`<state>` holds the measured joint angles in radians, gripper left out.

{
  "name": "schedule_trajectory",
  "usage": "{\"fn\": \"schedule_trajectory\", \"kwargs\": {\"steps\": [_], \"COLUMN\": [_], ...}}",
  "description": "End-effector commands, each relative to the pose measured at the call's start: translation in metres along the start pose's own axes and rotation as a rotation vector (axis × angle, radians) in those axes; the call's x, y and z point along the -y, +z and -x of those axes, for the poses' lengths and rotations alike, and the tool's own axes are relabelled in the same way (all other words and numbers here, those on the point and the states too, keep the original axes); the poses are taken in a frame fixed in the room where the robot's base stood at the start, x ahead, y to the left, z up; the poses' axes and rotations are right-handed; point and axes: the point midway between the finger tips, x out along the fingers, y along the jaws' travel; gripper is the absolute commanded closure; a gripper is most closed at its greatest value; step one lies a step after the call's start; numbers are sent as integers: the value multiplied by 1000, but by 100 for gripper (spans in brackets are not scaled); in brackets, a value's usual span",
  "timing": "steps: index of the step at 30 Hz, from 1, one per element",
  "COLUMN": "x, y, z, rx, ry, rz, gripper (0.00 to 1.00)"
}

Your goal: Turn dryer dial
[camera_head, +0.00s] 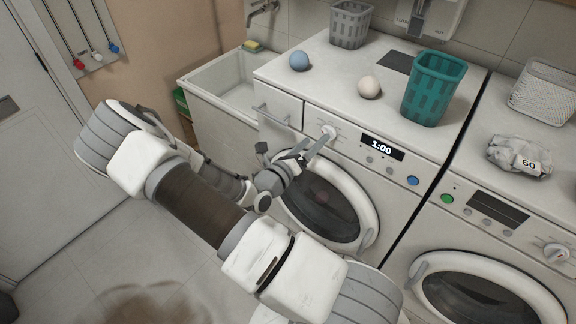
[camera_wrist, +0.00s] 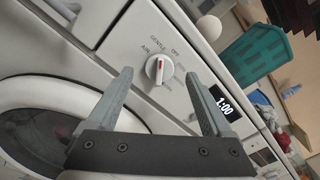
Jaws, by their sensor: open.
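The dryer's dial (camera_wrist: 159,68) is a round white knob with a red pointer mark. Labels around it include AIR, GENTLE and OFF; others are too blurred to read. It also shows in the head view (camera_head: 328,132), on the left machine's panel, beside a display (camera_head: 382,147) reading 1:00. My gripper (camera_wrist: 158,76) is open and empty. In the wrist view its fingers appear on either side of the dial, apart from it. In the head view my gripper (camera_head: 293,148) is just in front of the panel, left of the dial.
The round door (camera_head: 370,215) below the panel is shut. A teal basket (camera_head: 433,88), a blue ball (camera_head: 299,61) and a white ball (camera_head: 369,87) sit on top. A second machine (camera_head: 500,215) with its own dial (camera_head: 556,253) stands right. A sink (camera_head: 225,85) is left.

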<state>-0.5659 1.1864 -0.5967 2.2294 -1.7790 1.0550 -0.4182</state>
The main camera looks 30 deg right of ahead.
Motion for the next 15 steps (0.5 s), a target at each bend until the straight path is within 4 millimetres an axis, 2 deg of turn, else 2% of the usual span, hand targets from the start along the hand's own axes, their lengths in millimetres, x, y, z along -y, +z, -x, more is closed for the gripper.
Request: {"fn": "schedule_trajectory", "kwargs": {"steps": [1, 9, 15], "x": [-3, -2, -1], "y": [-1, -1, 0], "z": [14, 81, 116], "rx": [1, 1, 1], "ry": [6, 5, 2], "rz": [-2, -1, -2], "gripper": [16, 16, 16]}}
